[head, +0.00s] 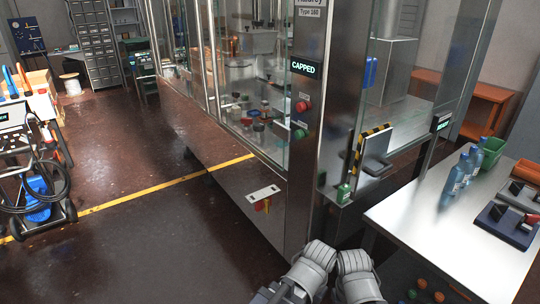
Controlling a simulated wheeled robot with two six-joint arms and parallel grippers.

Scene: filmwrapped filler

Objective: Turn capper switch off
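A rotary switch (263,205) with a red and yellow face sits low on the machine's front panel, below a pale label plate (263,193). Its lettering and exact knob angle are too small to read. A red button (302,106) and a green button (299,133) are on the post. My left gripper (318,254) and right gripper (353,262) are close together at the bottom centre, right of and apart from the switch. Their fingers cannot be made out.
A steel table (420,215) at right carries blue bottles (458,172), a green bin (492,150) and dark blocks. A yellow floor line (150,186) runs to the machine. A cart with hoses (35,170) stands at left. The floor before the switch is clear.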

